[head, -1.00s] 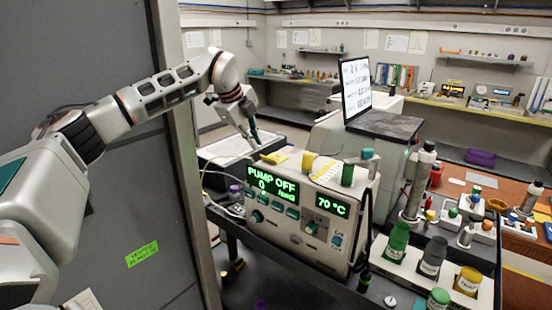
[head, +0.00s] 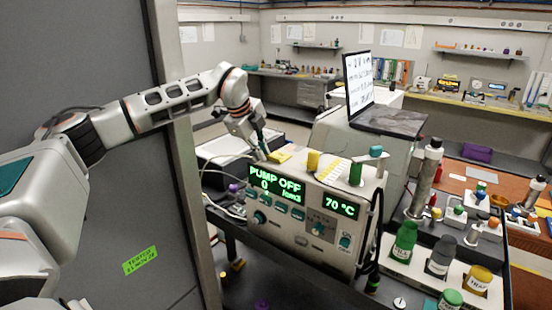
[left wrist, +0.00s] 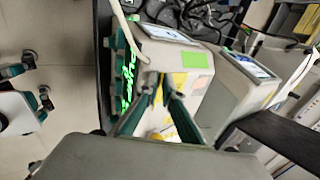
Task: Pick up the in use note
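A small yellow note (head: 279,156) lies on top of the pump unit (head: 300,215), near its back left edge; its lettering cannot be read. In the left wrist view, yellow (left wrist: 179,80) shows just past the fingertips, beside a green label (left wrist: 198,60). My left gripper (head: 262,155) points down just left of the yellow note in the head view. Its fingers (left wrist: 159,86) look apart, with a narrow gap at the tips and no note clearly held between them. Whether the tips touch the note cannot be told. My right gripper is out of view.
A green label (head: 140,260) is on the grey panel at left. A laptop-like screen (head: 358,82) is behind. Several capped bottles (head: 403,242) stand at right.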

